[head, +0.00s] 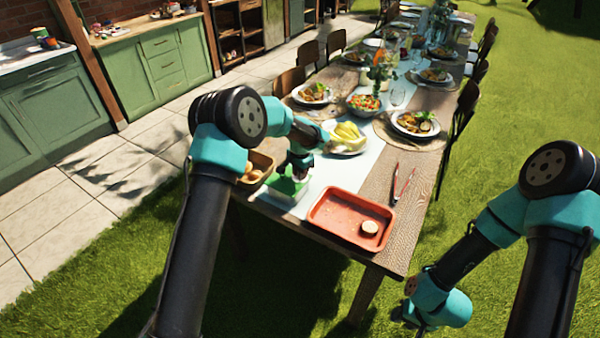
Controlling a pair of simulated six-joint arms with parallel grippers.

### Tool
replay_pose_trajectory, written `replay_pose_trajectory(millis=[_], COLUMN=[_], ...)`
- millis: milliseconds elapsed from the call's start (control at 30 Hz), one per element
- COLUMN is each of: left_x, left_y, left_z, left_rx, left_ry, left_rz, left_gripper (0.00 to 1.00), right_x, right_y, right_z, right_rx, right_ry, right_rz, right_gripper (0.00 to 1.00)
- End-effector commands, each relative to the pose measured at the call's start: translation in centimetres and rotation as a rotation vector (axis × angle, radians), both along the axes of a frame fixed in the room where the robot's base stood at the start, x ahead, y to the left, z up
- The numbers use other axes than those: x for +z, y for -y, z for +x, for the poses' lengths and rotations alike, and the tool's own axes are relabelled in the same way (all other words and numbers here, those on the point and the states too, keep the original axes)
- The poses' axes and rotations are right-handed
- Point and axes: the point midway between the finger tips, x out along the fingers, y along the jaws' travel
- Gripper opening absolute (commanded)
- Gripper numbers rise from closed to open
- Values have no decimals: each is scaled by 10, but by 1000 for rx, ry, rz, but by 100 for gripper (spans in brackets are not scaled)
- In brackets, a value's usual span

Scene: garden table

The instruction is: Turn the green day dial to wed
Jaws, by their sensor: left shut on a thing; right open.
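The green day dial (287,188) sits near the front left corner of the table, on the pale runner. My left gripper (299,172) points down onto it from above and is shut on it. The gripper covers part of the dial, and its day markings are too small to read, so I cannot tell which day is set. My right gripper (418,326) is open and empty, low at the bottom of the view, off the table's front right side and over the grass.
A red tray (330,233) holding a small round item (369,227) lies right of the dial. Red-handled tongs (402,184) lie beyond it. A plate of yellow food (346,137) and several set plates stand behind.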

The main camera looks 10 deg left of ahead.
Motion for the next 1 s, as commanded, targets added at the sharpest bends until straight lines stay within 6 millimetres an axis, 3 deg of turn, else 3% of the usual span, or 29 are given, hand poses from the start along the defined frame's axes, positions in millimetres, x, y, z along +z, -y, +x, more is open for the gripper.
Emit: replay_pose_trajectory(millis=[533, 567, 600, 833, 1000], left_x=[-1, -1, -1, 0, 0], left_y=[0, 0, 0, 0, 0], left_z=[0, 0, 0, 0, 0], left_rx=[-36, -36, -36, -36, -36], left_ry=[0, 0, 0, 0, 0], left_rz=[0, 0, 0, 0, 0], left_gripper=[0, 23, 26, 47, 47], right_x=[0, 0, 0, 0, 0], right_y=[0, 0, 0, 0, 0], right_z=[0, 0, 0, 0, 0], right_rx=[0, 0, 0, 0, 0], right_ry=[0, 0, 0, 0, 0], right_rz=[0, 0, 0, 0, 0], right_gripper=[43, 43, 43, 43, 43])
